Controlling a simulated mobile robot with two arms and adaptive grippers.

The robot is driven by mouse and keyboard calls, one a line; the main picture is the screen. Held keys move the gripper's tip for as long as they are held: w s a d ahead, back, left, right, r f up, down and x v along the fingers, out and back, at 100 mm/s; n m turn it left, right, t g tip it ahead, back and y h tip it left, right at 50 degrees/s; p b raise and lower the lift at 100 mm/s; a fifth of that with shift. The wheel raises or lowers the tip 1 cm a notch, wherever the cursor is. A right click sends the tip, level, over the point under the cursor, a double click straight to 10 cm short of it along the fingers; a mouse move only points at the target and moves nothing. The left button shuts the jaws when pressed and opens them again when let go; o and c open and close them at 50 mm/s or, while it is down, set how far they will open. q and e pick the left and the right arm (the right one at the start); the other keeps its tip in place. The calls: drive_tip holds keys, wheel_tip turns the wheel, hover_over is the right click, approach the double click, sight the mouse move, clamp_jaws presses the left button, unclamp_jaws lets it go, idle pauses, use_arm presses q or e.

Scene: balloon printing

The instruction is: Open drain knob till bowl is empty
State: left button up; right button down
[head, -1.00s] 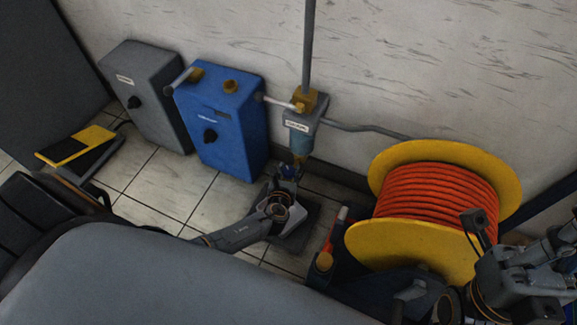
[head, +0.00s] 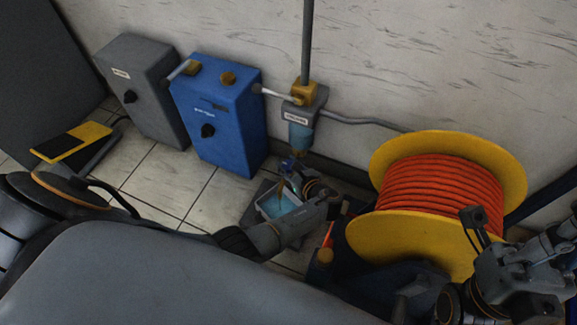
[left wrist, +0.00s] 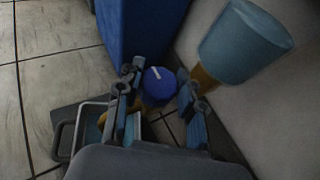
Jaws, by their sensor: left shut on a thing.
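The filter bowl (head: 300,138), a translucent blue cup, hangs under a grey and brass head on the wall; it also shows in the left wrist view (left wrist: 245,42). Below it is the blue drain knob (head: 288,165), seen in the left wrist view (left wrist: 158,86) between my fingers. My left gripper (head: 296,181) is shut on the knob, its arm reaching in from below. A grey tray (head: 262,207) with bluish content stands on the floor below, partly hidden by my gripper. How much liquid the bowl holds is unclear.
A blue box (head: 225,125) and a grey box (head: 140,85) stand along the wall at left. A yellow reel with orange hose (head: 440,195) stands close on the right. A yellow and black pedal (head: 70,142) lies at far left. Floor tiles between are clear.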

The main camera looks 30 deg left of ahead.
sight(288, 165)
use_arm(q)
drive_tip(key=shift+w+a, duration=0.1)
idle(0.4)
drive_tip(key=o, duration=1.2)
drive_tip(key=shift+r, duration=0.15)
wheel_tip(288, 165, up, 10)
drive_tip(key=shift+f, duration=0.1)
drive_tip(key=shift+f, duration=0.1)
